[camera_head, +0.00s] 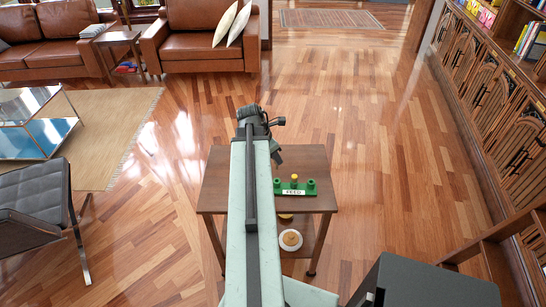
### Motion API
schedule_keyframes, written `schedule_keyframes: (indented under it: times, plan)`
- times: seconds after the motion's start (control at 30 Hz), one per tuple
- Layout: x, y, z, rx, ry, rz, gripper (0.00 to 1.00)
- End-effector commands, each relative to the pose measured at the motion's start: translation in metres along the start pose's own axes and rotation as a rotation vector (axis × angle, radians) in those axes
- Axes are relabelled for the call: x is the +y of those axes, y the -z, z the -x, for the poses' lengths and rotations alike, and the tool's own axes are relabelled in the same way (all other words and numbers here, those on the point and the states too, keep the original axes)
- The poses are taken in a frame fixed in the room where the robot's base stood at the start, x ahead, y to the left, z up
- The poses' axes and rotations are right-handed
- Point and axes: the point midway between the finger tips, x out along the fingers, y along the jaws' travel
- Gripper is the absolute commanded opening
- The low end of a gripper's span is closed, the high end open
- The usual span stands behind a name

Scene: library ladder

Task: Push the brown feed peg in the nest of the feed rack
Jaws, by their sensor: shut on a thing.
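The green feed rack (302,194) stands on the brown table, with a white FEED label on its front. A yellow piece (294,178) stands upright in its middle, between green round parts at each end. My gripper (277,157) is dark and points down and right, just behind and left of the rack and apart from it. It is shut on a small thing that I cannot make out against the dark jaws. I see no clearly brown peg. The inside of the rack's nest is too small to tell.
The small table (318,165) has free room right of the rack; my arm hides its left part. A round white and tan thing (290,240) lies on the lower shelf. A dark box (430,285) is at the front right. Cabinets (500,110) line the right.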

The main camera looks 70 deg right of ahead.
Motion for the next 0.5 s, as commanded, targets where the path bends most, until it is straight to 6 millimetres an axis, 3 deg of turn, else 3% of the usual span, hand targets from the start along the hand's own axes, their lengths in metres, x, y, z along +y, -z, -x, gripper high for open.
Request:
schedule_keyframes:
  times: [0.27, 0.5]
  plan:
    - [-0.001, 0.0, -0.006, 0.0, 0.002, -0.004, 0.0]
    - [-0.002, 0.007, -0.028, 0.0, 0.003, -0.007, 0.0]
